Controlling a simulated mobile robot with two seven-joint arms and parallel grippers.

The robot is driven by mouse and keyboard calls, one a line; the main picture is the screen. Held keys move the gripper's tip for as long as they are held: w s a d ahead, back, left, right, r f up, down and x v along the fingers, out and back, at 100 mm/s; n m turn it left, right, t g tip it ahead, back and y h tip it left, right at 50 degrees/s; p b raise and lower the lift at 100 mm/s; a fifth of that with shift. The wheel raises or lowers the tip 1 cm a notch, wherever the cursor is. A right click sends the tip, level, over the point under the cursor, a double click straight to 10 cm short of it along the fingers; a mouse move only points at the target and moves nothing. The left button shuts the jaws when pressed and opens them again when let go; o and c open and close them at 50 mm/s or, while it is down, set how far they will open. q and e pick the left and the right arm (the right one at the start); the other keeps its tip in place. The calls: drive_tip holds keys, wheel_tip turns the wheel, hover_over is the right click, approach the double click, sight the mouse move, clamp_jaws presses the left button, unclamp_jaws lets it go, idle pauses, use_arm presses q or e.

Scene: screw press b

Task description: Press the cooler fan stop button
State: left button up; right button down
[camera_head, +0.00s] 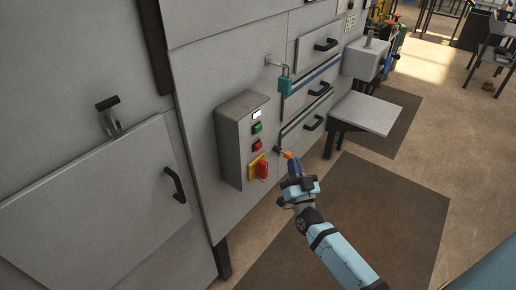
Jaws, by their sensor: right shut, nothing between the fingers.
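A grey control box (234,143) is mounted on the grey machine panel in the middle of the head view. Its front has a small white label or display (256,113) at the top, a green button (257,128) below it, then a red button (257,145). A red rotary switch on a yellow plate (259,167) is lowest. Which one is the cooler fan stop button cannot be read; the red button is the likely stop. My right gripper (288,155), with an orange tip, is shut and empty, to the right of the red button and apart from it. My left gripper is not in view.
A teal padlock (285,83) hangs on a hasp above right of the box. Drawers with black handles (313,122) and a grey shelf (367,113) are to the right. A cabinet door (95,205) is at left. The floor mat (375,215) is clear around my arm.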

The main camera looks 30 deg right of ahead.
sight(259, 147)
drive_tip(key=shift+w, duration=0.1)
drive_tip(key=w+a+b, duration=0.2)
drive_tip(key=w+a, duration=0.1)
drive_tip(key=w, duration=0.5)
drive_tip(key=shift+a, duration=0.25)
idle(1.9)
drive_tip(key=shift+w+a, duration=0.15)
drive_tip(key=shift+w, duration=0.25)
drive_tip(key=shift+w+a, duration=0.15)
drive_tip(key=shift+w, duration=0.25)
idle(0.6)
drive_tip(key=shift+s, duration=0.2)
drive_tip(key=shift+s+d, duration=0.35)
drive_tip(key=shift+s, duration=0.25)
